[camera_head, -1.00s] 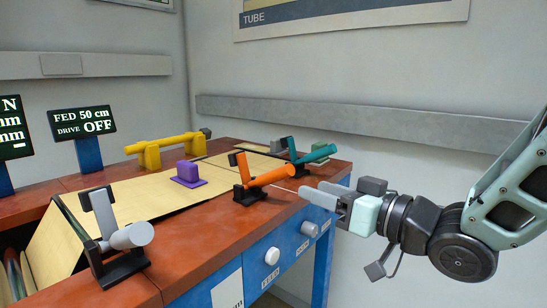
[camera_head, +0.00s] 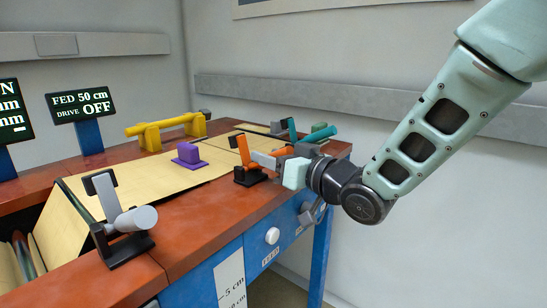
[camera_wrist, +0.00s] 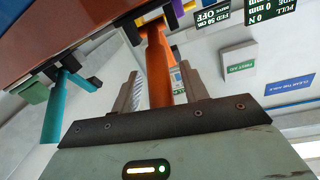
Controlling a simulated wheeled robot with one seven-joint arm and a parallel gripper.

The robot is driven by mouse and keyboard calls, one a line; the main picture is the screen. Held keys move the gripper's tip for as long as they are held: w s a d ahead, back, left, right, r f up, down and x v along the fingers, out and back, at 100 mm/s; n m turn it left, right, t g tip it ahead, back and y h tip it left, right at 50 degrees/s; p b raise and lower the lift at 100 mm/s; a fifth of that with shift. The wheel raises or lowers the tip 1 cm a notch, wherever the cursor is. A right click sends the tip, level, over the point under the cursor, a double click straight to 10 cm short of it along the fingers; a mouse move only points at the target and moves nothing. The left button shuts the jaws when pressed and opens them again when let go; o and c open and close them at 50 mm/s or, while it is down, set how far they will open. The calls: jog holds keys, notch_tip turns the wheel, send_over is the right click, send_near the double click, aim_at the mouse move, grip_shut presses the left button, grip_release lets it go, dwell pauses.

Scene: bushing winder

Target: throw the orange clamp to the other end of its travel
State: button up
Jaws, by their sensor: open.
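The orange clamp (camera_head: 243,153) stands on its black base (camera_head: 250,176) near the right end of the red bench top. Its upright orange part shows in the head view, while its handle is mostly hidden behind my gripper. In the wrist view the orange handle (camera_wrist: 158,68) runs between the two fingers of my gripper (camera_wrist: 155,90). My gripper, also in the head view (camera_head: 270,158), is open, with a finger on each side of the handle. I cannot tell whether either finger touches it.
A teal clamp (camera_head: 318,134) stands close behind my gripper, also in the wrist view (camera_wrist: 54,105). A grey clamp (camera_head: 130,220) is at the front left. Knobs (camera_head: 272,236) stick out of the blue front.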

grip_shut()
jog(key=shift+r+p, duration=0.15)
jog(key=shift+p, duration=0.2)
